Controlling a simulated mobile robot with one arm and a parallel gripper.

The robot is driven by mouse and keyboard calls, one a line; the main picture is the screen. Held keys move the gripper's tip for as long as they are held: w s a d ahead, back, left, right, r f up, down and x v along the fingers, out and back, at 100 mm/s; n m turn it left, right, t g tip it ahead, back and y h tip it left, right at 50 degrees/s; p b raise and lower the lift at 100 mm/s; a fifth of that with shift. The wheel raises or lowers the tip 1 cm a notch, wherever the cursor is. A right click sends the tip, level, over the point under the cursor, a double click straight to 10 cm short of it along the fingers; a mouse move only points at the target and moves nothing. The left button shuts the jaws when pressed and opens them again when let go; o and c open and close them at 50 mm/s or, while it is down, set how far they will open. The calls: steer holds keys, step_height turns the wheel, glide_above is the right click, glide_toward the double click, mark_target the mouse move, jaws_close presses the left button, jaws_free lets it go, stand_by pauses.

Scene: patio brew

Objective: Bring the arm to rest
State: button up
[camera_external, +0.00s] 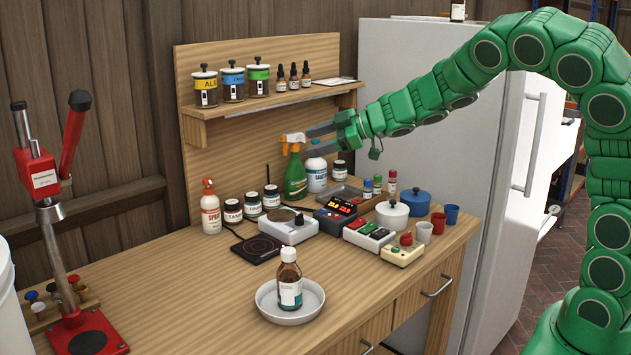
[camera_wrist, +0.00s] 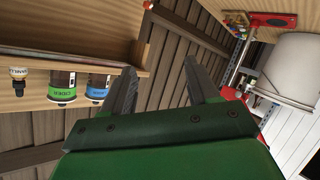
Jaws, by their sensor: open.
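My gripper (camera_external: 308,134) is at the end of my green arm, which arches in from the right in the external view. It is open and empty, its two grey fingers pointing left in front of the shelf board, above the green spray bottle (camera_external: 295,175) with an orange head. I cannot tell whether it touches the bottle's head. In the wrist view the gripper (camera_wrist: 160,78) shows two fingers spread apart with nothing between them; past them are wooden wall boards.
A shelf (camera_external: 270,102) holds jars and dropper bottles close by. Below stand a white bottle (camera_external: 316,172), a scale (camera_external: 288,226) and pots. A brown bottle (camera_external: 289,280) stands in a dish (camera_external: 262,301) at the front. A red press (camera_external: 75,330) is left; a fridge (camera_external: 430,110) is behind the arm.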

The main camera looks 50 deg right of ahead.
steer(key=s+d+r+m+t+h, duration=0.1)
steer(key=d+r+m+h, duration=0.25)
steer(key=d, duration=0.35)
steer(key=s+d+r+m+t+h, duration=0.1)
steer(key=d+r+m+t+h, duration=0.15)
steer(key=d+r+h, duration=0.4)
steer(key=s+d+f+m+g+h, duration=0.1)
steer(key=s+d+m+g, duration=0.35)
steer(key=s+d, duration=0.4)
steer(key=s+a+f+g+y, duration=0.1)
steer(key=s+a+f+g, duration=0.2)
steer(key=s, duration=1)
steer(key=s+a+f+m+g+y, duration=0.1)
steer(key=s+a+f+g, duration=0.2)
steer(key=s, duration=1)
steer(key=s+a+f+m+g+y, duration=0.1)
steer(key=s+a+f+g, duration=0.2)
steer(key=s+f, duration=0.6)
steer(key=s+g, duration=0.2)
steer(key=s, duration=0.2)
steer(key=shift+s+a+g, duration=0.2)
steer(key=shift+s+g, duration=0.1)
steer(key=shift+g, duration=0.1)
